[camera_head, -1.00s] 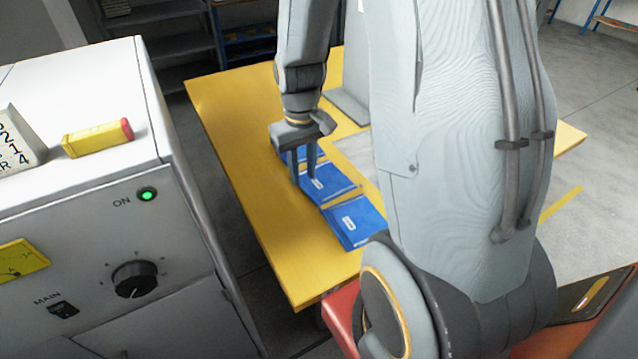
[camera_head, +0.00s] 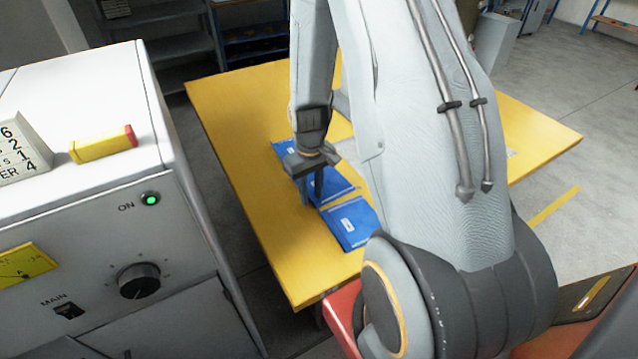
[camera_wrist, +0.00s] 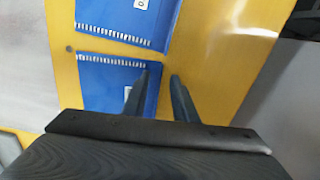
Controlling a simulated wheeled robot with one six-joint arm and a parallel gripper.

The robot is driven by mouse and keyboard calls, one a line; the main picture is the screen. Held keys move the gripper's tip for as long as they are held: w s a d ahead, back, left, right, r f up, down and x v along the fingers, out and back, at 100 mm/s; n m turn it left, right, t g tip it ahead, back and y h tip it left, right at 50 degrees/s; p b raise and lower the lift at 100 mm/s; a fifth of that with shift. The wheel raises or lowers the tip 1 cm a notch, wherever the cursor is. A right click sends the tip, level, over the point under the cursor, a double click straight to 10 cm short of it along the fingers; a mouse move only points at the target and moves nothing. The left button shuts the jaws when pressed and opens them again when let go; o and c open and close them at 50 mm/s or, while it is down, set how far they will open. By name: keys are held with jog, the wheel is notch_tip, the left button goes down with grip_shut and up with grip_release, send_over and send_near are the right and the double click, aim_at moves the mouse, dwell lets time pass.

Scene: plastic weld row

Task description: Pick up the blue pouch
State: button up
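Several flat blue pouches with white labels lie in a row on the yellow table. The nearest pouch (camera_head: 352,223) is in clear view; the middle pouch (camera_head: 335,183) is partly behind my gripper (camera_head: 311,202), and a farther one (camera_head: 283,150) shows only in part. My gripper is open and empty, fingers pointing down by the left edge of the middle pouch. In the wrist view, my gripper (camera_wrist: 159,74) has its fingers apart near the right end of a lower pouch (camera_wrist: 104,83); one finger overlaps it. Another pouch (camera_wrist: 125,22) lies above. Whether the fingertips touch anything cannot be told.
The yellow table (camera_head: 240,150) has bare room left of the pouches. A white machine cabinet (camera_head: 80,90) with a green lamp stands close on the left, a yellow and red block (camera_head: 103,144) on top. Shelves (camera_head: 170,45) stand behind.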

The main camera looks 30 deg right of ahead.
jog(key=shift+f, duration=0.45)
grip_shut()
